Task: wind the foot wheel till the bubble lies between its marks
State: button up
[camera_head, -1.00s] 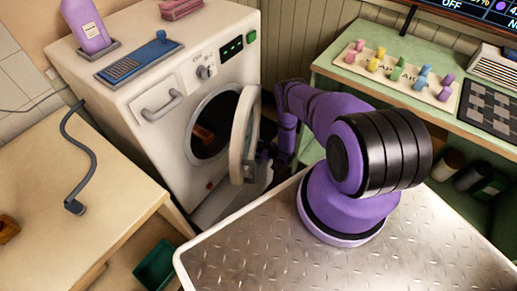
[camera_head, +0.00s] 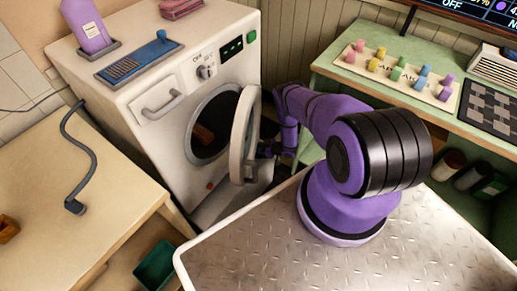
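The white washing machine (camera_head: 160,150) stands at the left centre with its round door (camera_head: 243,135) swung open. I cannot make out a foot wheel; the bottom of the machine is partly behind the metal-topped surface in front. No bubble or marks can be made out either. My gripper (camera_head: 266,149) is small and dark, just right of the open door's edge, near the machine's front. I cannot tell whether it touches the door, or whether its fingers are open or shut.
A green bench (camera_head: 400,85) with coloured pegs is at right.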

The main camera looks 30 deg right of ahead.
jog(key=shift+d+n+g+y, duration=0.1)
jog(key=shift+n+g+y, duration=0.7)
jog(key=shift+n+y, duration=0.3)
jog(key=shift+n+g, duration=0.3)
jog(key=o, duration=0.9)
jog(key=shift+c, duration=0.2)
jog(key=v, duration=1)
jog(key=shift+s+d, duration=0.25)
jog(key=shift+d, duration=0.05)
jog(key=shift+s, duration=0.1)
